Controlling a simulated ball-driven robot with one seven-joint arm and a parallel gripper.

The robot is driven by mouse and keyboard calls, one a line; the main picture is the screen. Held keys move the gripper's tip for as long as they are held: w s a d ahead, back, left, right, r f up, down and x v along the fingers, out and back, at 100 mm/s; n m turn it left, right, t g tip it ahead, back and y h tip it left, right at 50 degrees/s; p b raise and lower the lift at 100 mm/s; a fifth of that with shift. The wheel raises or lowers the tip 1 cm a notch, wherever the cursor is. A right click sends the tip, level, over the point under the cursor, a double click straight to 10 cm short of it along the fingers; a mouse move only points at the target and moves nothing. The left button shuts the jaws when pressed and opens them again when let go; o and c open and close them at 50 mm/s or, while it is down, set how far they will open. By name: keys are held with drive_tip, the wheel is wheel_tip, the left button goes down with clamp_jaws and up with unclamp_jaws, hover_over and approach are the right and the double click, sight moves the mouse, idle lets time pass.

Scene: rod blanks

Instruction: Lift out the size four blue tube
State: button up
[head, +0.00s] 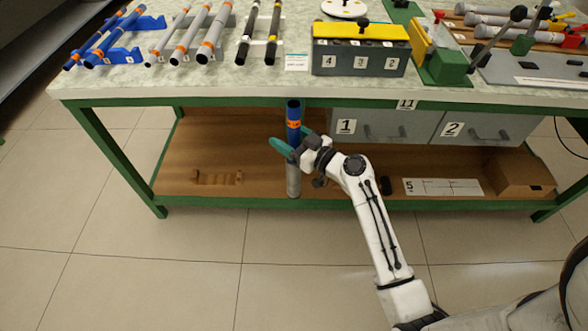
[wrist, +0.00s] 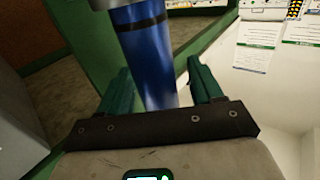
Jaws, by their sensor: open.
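A blue tube (head: 293,110) with an orange band stands upright at the front of the green-framed bench. Its lower stretch, below my gripper, looks grey, and I cannot tell whether that is the tube or a holder. The mark on the band is too small to read. My gripper (head: 287,138) is open, with its green fingers on either side of the tube.
More blue tubes (head: 103,45) lie on a blue rack on the benchtop (head: 220,87), beside grey and black tubes. A grey box with a yellow lid (head: 360,60) stands right of them. Drawers (head: 385,127) hang under the top, above a brown lower shelf (head: 230,155). The floor in front is clear.

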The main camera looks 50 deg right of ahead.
drive_tip(key=c, duration=0.8)
drive_tip(key=shift+r, duration=0.1)
wheel_tip(320, 180, up, 28)
drive_tip(key=p, duration=0.7)
drive_tip(key=shift+p, duration=0.35)
